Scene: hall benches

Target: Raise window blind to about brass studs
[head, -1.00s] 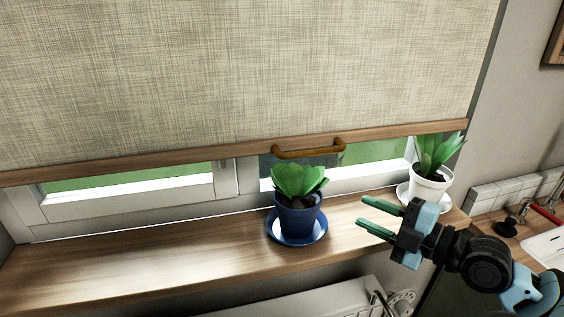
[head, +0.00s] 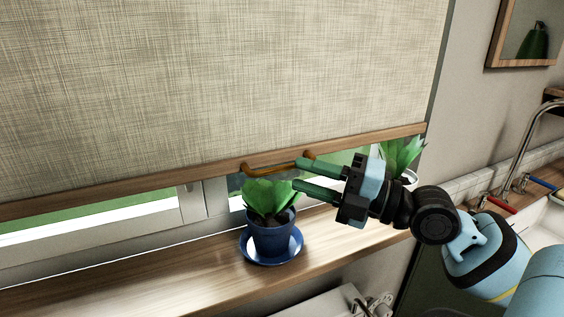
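The window blind (head: 215,85) is beige woven cloth with a wooden bottom bar (head: 120,188). It hangs low, with a strip of window showing below it. A brass-coloured handle (head: 270,171) is fixed to the bar. My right gripper (head: 298,174) is open, its two green fingers apart and pointing left. The upper fingertip overlaps the handle's right end in the picture, and the lower one is below it; I cannot tell whether they touch. Nothing shows between the fingers. No brass studs are visible. My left gripper is out of view.
A plant in a blue pot (head: 272,239) on a blue saucer stands on the wooden sill (head: 150,282), just below the handle and gripper. A second plant (head: 402,152) is partly hidden behind my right gripper. A sink tap (head: 524,140) is at right. The left sill is clear.

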